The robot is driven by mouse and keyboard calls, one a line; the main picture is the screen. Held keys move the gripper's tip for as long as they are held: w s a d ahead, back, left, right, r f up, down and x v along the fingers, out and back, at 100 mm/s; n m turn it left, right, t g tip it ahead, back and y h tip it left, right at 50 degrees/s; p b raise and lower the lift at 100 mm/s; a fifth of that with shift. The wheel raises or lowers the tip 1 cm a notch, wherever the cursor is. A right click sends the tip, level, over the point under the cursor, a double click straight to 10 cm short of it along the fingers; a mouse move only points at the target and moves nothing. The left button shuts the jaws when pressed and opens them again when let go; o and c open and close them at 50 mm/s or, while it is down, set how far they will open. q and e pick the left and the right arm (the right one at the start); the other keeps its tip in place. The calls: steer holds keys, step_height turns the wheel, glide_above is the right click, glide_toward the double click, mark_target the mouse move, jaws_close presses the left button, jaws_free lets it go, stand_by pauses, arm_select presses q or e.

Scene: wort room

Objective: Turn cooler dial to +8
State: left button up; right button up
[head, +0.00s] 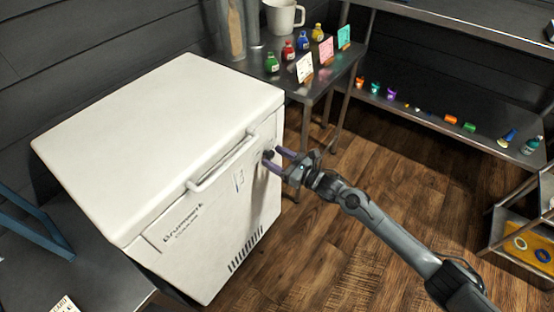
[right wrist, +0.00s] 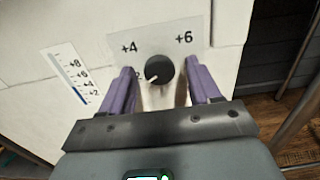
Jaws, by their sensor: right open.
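The white cooler (head: 150,140) stands at the left of the head view, with its lid shut and a bar handle on its front. Its black round dial (right wrist: 159,69) shows in the right wrist view on a pale plate. The dial's white mark points to the lower left. The labels +4 and +6 show above it; a partly covered "2" is at its left. No +8 label shows on the plate. My right gripper (head: 272,157) is open, its purple fingers on either side of the dial; contact cannot be told. My left gripper is not in view.
A thermometer scale (right wrist: 75,78) marked +2 to +8 is left of the dial. A metal table (head: 310,85) with bottles and cards stands behind the cooler. A low shelf (head: 440,118) holds small coloured items. The wooden floor (head: 340,255) is clear.

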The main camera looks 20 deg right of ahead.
steer(key=c, duration=1)
